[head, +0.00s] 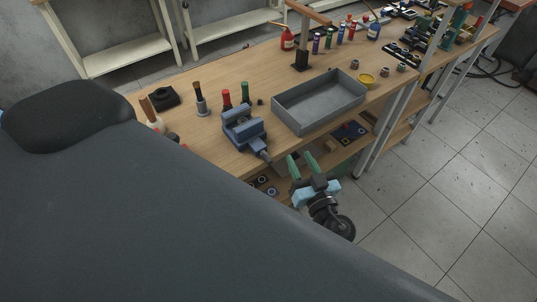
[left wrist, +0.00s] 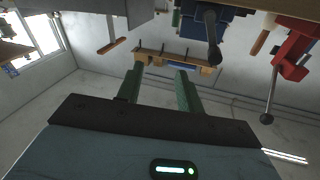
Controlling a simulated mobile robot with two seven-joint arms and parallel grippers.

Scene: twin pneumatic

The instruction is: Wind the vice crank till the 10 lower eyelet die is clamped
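A blue vice (head: 241,128) stands at the front edge of the wooden bench. Its crank end (head: 264,156) sticks out past the edge. In the left wrist view the blue vice (left wrist: 196,14) is at the top, with a dark crank (left wrist: 212,38) beyond my fingers and right of them. My left gripper (head: 301,162) has green fingers and is open and empty, off the bench front, right of the crank and apart from it. Its parted fingers show in the left wrist view (left wrist: 160,82). I cannot make out the eyelet die. My right gripper is not in view.
A grey tray (head: 318,127) sits right of the vice. Red-topped and green bottles (head: 227,99) stand behind the vice. A lower shelf (head: 345,150) is under the bench. In the left wrist view a red device (left wrist: 292,56) with a ball-ended bar is at right. Floor (head: 450,180) is clear at right.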

